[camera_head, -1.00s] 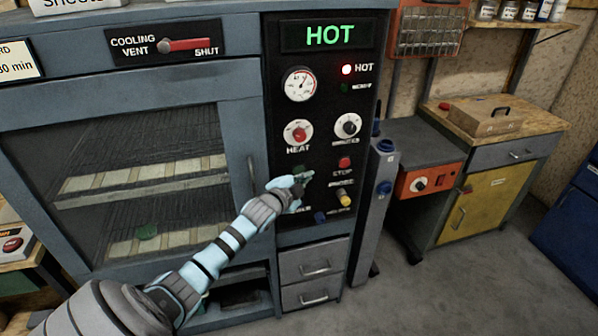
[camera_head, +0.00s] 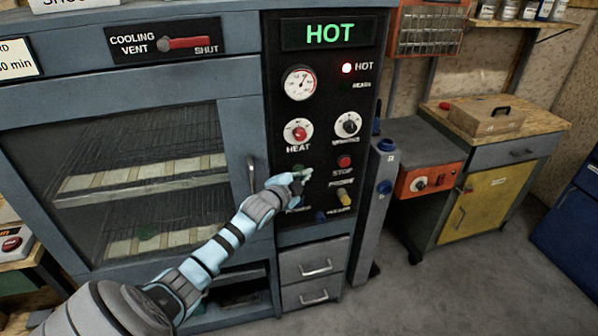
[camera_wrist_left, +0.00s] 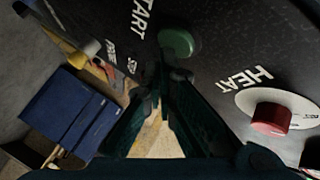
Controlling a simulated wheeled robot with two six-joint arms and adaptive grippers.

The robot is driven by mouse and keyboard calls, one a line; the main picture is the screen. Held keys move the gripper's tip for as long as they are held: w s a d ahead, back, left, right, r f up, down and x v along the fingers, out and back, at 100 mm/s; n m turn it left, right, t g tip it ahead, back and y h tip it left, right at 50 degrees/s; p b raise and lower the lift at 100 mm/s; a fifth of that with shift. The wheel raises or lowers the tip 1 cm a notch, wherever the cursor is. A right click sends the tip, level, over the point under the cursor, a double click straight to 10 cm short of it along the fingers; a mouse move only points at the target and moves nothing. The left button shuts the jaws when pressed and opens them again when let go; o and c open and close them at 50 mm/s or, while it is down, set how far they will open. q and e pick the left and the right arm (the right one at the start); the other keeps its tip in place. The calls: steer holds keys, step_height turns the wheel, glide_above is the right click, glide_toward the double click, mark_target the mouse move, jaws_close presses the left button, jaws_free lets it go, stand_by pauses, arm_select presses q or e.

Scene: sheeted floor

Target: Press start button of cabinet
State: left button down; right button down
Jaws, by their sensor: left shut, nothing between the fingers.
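The cabinet (camera_head: 236,85) has a black control panel on its right side. The green start button shows in the left wrist view (camera_wrist_left: 180,42), beside the word START. In the head view my gripper largely covers it. My left gripper (camera_head: 303,176) is shut and empty, in front of the panel at the button. In the left wrist view its fingertips (camera_wrist_left: 163,72) lie just below the button; I cannot tell whether they touch it. The red stop button (camera_head: 344,162) is to the right. My right gripper is not in view.
A red heat knob (camera_head: 299,132) and a gauge (camera_head: 299,84) sit above on the panel. The lit display (camera_head: 330,34) reads HOT. A workbench (camera_head: 497,150) stands to the right, with open floor in front.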

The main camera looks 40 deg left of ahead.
arm_select(q)
steer(key=shift+w+a+b, duration=0.2)
steer(key=shift+a+b, duration=0.1)
steer(key=shift+b, duration=0.05)
stand_by(0.5)
steer(key=shift+w+r, duration=0.1)
steer(key=shift+r, duration=0.3)
stand_by(0.4)
steer(key=shift+p, duration=0.3)
steer(key=shift+s+d+f+p, duration=0.35)
steer(key=shift+s+d+p, duration=0.1)
steer(key=shift+p, duration=0.1)
